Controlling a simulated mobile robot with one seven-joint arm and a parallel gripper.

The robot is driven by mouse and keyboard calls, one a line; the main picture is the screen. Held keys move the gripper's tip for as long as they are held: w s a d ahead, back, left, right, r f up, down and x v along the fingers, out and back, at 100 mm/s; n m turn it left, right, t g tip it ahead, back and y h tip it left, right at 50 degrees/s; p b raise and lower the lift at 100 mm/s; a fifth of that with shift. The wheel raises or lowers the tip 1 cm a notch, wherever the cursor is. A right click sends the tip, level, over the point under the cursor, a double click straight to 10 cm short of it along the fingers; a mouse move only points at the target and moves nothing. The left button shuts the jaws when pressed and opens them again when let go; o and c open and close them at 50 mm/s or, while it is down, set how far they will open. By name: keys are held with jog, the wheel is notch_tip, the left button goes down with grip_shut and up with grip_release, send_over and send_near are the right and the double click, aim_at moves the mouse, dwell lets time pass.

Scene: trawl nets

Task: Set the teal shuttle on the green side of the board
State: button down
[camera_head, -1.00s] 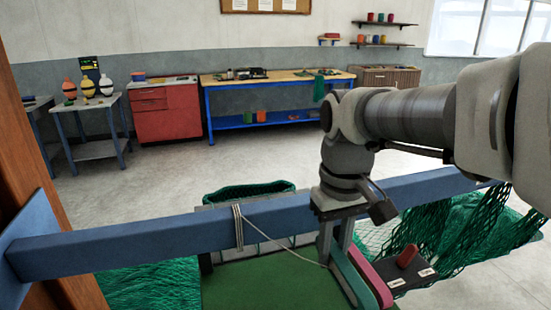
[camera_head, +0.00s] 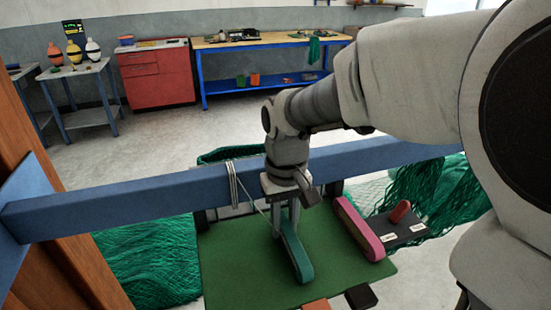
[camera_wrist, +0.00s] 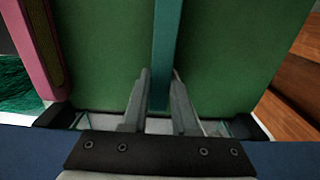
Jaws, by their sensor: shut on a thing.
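The teal shuttle (camera_head: 297,258) is a long, narrow bar with rounded ends, over the middle of a flat green surface (camera_head: 235,265). My gripper (camera_head: 284,226) is shut on its far end, and the fingers hide part of it. In the wrist view the teal shuttle (camera_wrist: 168,45) runs between my gripper's fingers (camera_wrist: 160,80), with green (camera_wrist: 105,50) on both sides. I cannot tell whether the shuttle touches the green. A small dark board (camera_head: 408,232) with two white labels and a red handle-like piece is at the right.
A pink shuttle (camera_head: 358,228) lies right of the teal one, apart from it. A blue beam (camera_head: 130,200) crosses behind the green surface, with a pale cord around it. Orange (camera_head: 316,304) and black (camera_head: 361,296) pieces are at the near edge. Green netting (camera_head: 150,260) hangs at the left.

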aim_at(284, 223)
jog(key=shift+f, duration=0.15)
jog(key=c, duration=0.7)
grip_release()
notch_tip(284, 223, up, 12)
jog(key=f+p, duration=0.1)
jog(key=p, duration=0.1)
jog(key=s+d+m+t, duration=0.1)
jog(key=s+d+t, duration=0.1)
jog(key=s+d, duration=0.1)
jog(key=s+d+f+m+t, duration=0.1)
jog(key=s+d, duration=0.3)
jog(key=s, duration=0.1)
jog(key=s+d+m+t, duration=0.1)
jog(key=s+d+t, duration=0.1)
jog(key=s+d, duration=0.1)
jog(key=shift+s+d+f+t, duration=0.15)
jog(key=shift+s+d+f, duration=0.05)
jog(key=shift+s, duration=0.15)
jog(key=shift+s+d+f+t, duration=0.15)
jog(key=shift+s, duration=0.2)
